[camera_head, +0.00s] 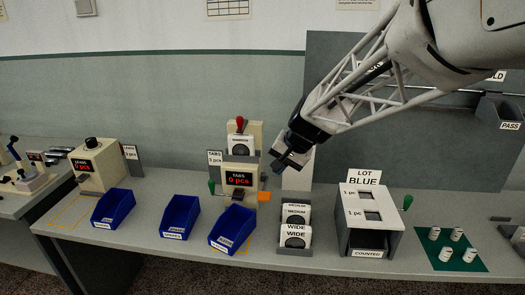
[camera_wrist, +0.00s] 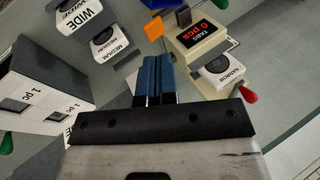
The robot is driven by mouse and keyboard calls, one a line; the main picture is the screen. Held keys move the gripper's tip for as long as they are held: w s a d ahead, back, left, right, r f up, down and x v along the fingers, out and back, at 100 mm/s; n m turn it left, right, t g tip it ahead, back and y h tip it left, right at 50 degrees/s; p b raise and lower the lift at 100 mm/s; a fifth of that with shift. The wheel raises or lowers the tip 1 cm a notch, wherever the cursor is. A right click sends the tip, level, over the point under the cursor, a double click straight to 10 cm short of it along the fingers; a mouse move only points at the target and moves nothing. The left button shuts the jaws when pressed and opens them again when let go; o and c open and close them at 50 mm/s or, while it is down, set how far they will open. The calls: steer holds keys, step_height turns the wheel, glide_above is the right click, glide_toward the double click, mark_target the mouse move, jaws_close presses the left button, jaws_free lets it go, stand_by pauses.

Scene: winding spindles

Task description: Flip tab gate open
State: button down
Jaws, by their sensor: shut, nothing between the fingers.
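The tabs machine (camera_head: 239,179) is a beige box with a dark display reading "TABS 0 pcs"; it also shows in the wrist view (camera_wrist: 210,52). An orange tab (camera_head: 264,196) sticks out at its right side, and this tab (camera_wrist: 153,29) lies just beyond my fingertips in the wrist view. I cannot tell for sure whether this orange tab is the gate. A green-tipped lever (camera_head: 211,187) is on the machine's left. My gripper (camera_head: 284,163) is shut and empty, above and to the right of the machine. Its blue fingers (camera_wrist: 155,72) touch nothing visible.
Blue bins (camera_head: 231,230) sit in front. Medium and wide holders (camera_head: 295,237) and the white lot box (camera_head: 367,214) stand to the right.

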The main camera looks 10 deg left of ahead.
steer(key=w+a+f, duration=0.3)
steer(key=w+a, duration=0.2)
steer(key=a, duration=0.2)
steer(key=w+a+f+m+y, duration=0.1)
steer(key=w+a+f, duration=0.3)
steer(key=w+a, duration=0.2)
steer(key=shift+w+a+m+y, duration=0.2)
steer(key=shift+a+m+y, duration=0.1)
steer(key=shift+a, duration=0.15)
glide_toward(214, 184)
step_height(214, 184, down, 5)
steer(key=shift+w+a+f, duration=0.15)
steer(key=shift+w+a, duration=0.1)
steer(key=shift+a, duration=0.35)
steer(key=shift+w+a+f, duration=0.1)
steer(key=shift+w+a, duration=0.15)
steer(key=shift+a, duration=0.35)
steer(key=shift+w+a+f, duration=0.15)
steer(key=shift+w+a, duration=0.1)
steer(key=shift+a, duration=0.35)
steer(key=shift+a, duration=2.55)
